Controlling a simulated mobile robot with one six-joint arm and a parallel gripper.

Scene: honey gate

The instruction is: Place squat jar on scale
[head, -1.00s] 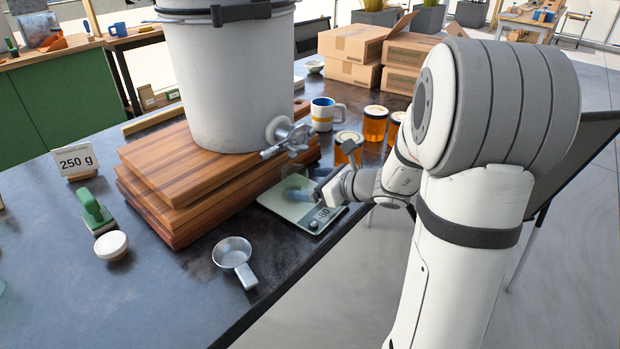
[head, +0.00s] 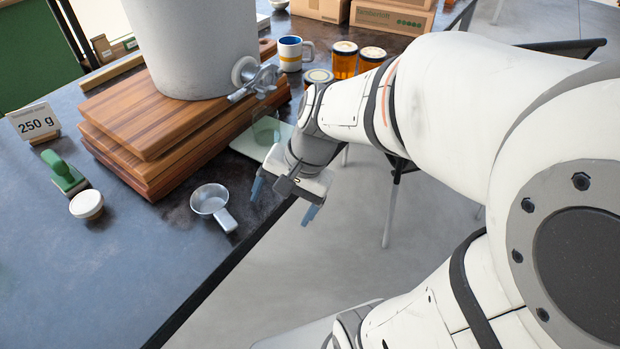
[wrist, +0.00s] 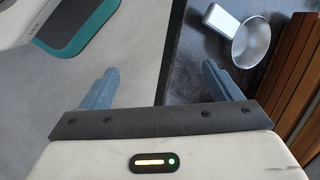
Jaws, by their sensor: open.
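The pale scale (head: 243,147) lies on the dark table in front of the tap of the big bucket. A small clear, greenish jar (head: 266,130) appears to stand upright on it, under the tap; it looks empty. I take it for the squat jar. The scale's display is hidden behind my arm. My gripper (head: 284,201) is in front of the scale at the table's front edge, pointing down, apart from the jar. In the wrist view, its two blue fingers (wrist: 160,85) are spread wide with nothing between them.
A metal scoop (head: 211,199) lies left of my gripper; it also shows in the wrist view (wrist: 251,42). Stacked wooden boards (head: 160,130) carry the bucket (head: 195,45). A mug (head: 290,54) and amber jars (head: 344,60) stand behind the scale.

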